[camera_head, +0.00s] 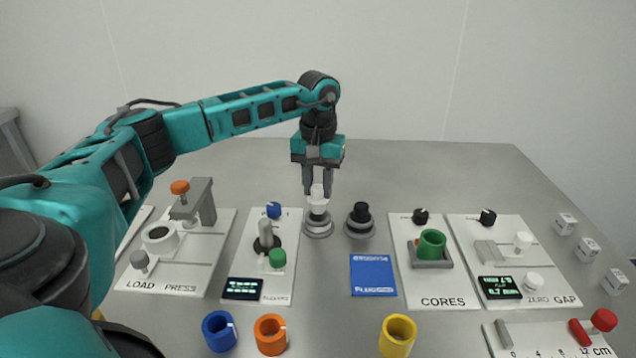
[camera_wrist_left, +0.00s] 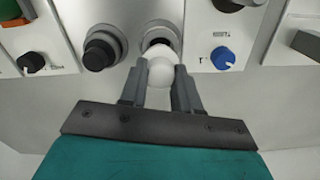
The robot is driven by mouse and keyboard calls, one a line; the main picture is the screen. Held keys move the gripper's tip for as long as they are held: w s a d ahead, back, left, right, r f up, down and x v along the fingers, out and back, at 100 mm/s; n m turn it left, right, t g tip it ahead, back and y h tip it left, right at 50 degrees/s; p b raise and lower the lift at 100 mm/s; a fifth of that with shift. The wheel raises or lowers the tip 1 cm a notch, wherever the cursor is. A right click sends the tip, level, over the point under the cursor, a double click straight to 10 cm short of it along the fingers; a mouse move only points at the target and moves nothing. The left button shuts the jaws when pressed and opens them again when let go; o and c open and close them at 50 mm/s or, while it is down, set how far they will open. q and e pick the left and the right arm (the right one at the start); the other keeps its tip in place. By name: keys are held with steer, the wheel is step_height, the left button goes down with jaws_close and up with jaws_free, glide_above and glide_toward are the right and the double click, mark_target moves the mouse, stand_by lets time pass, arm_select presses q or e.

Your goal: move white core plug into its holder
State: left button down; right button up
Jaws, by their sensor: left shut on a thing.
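The white core plug (camera_head: 317,203) is between the fingers of my left gripper (camera_head: 318,194), which is shut on it. It also shows in the left wrist view (camera_wrist_left: 160,72), between the gripper's fingertips (camera_wrist_left: 160,84). A round grey holder (camera_head: 318,229) stands directly below the plug on the table. In the left wrist view the holder's dark opening (camera_wrist_left: 158,42) shows just beyond the plug. The plug looks upright; I cannot tell whether its lower end touches the holder or is slightly inside. My right gripper is not in view.
A black plug in a similar grey holder (camera_head: 360,226) stands close on the right. A panel with a blue knob (camera_head: 273,210) stands close on the left. A blue card (camera_head: 374,275) lies in front. Blue, orange and yellow cores (camera_head: 397,336) stand at the front edge.

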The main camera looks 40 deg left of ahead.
mark_target(318, 201)
arm_select(q)
steer(key=shift+f, duration=0.45)
stand_by(0.5)
steer(key=shift+f+b, duration=0.65)
steer(key=shift+f, duration=0.2)
steer(key=shift+f+b, duration=0.45)
steer(key=shift+f, duration=0.45)
stand_by(0.4)
steer(key=c, duration=0.8)
jaws_free()
steer(key=shift+o, duration=0.3)
